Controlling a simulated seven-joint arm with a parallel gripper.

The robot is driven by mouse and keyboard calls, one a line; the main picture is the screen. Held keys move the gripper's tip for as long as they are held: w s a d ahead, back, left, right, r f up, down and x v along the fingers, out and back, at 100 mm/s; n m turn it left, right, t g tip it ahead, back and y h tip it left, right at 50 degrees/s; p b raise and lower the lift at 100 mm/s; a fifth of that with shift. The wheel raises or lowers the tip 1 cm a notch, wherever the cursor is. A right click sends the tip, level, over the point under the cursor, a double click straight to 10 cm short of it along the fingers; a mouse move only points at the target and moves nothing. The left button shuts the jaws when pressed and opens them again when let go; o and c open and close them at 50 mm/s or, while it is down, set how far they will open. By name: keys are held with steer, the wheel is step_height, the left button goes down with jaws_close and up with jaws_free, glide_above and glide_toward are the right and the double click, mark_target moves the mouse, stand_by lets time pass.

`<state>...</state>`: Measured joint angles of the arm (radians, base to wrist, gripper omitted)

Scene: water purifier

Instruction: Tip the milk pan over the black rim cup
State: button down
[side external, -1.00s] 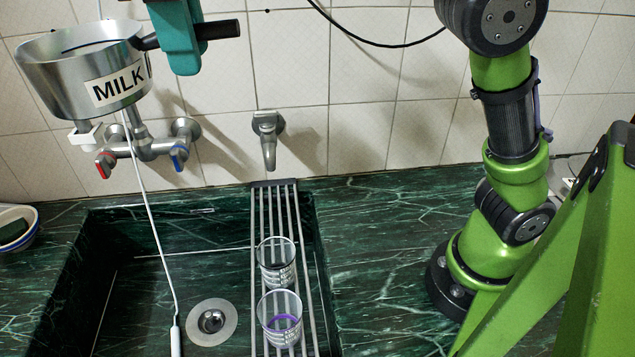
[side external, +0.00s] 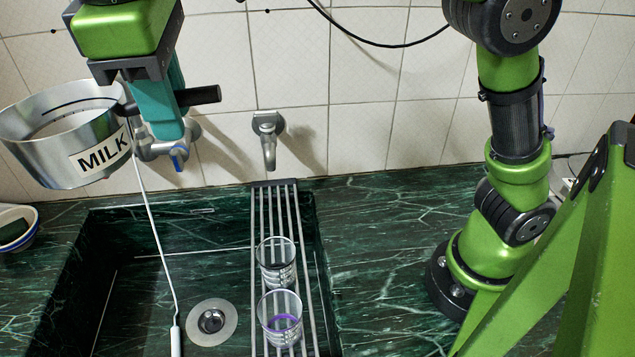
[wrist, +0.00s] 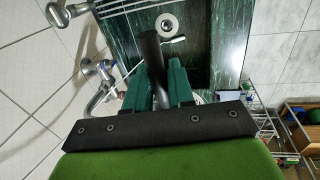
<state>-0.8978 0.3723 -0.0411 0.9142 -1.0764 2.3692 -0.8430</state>
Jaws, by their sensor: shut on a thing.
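The steel milk pan (side external: 45,153) with a MILK label hangs at the upper left in the side view, slightly tilted. My gripper (side external: 165,105) is shut on its black handle (side external: 207,95), which also shows between my teal fingers (wrist: 160,85) in the wrist view. Two clear cups stand on the rack. The rear one (side external: 276,274) has a dark band and seems to be the black rim cup; the front one (side external: 279,333) has a purple band. The pan is well to the left of and above both cups. Its contents are unclear.
The cups' metal rack (side external: 263,215) spans the right side of the dark green sink, with a drain (side external: 211,320) at its left. A wall spout (side external: 268,145) and a tap (side external: 165,150) are behind. A white cord hangs near the pan. A bowl (side external: 20,222) sits far left.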

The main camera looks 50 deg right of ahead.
steer(key=s+a+f+m+g, duration=0.1)
steer(key=a+f+m, duration=0.4)
steer(key=f+m, duration=0.3)
steer(key=s+a+f+m+g, duration=0.1)
steer(key=s+a+f+m, duration=0.1)
steer(key=a+f+m, duration=0.3)
steer(key=s+a+f+m+g+y, duration=0.1)
steer(key=a+f+m, duration=0.4)
steer(key=f+m, duration=0.6)
step_height(320, 180, down, 3)
steer(key=shift+s+a+f+m+g, duration=0.2)
steer(key=shift+s+a+m+g, duration=0.2)
steer(key=shift+s, duration=0.2)
steer(key=shift+r, duration=0.15)
steer(key=d+r+y, duration=0.3)
steer(key=r, duration=0.3)
steer(key=shift+w+d+r+g, duration=0.25)
steer(key=shift+w+d+g, duration=0.05)
steer(key=shift+d, duration=0.05)
steer(key=shift+w+d+r+n+y, duration=0.2)
steer(key=shift+d+r+n+y, duration=0.1)
steer(key=shift+d+r+y, duration=0.65)
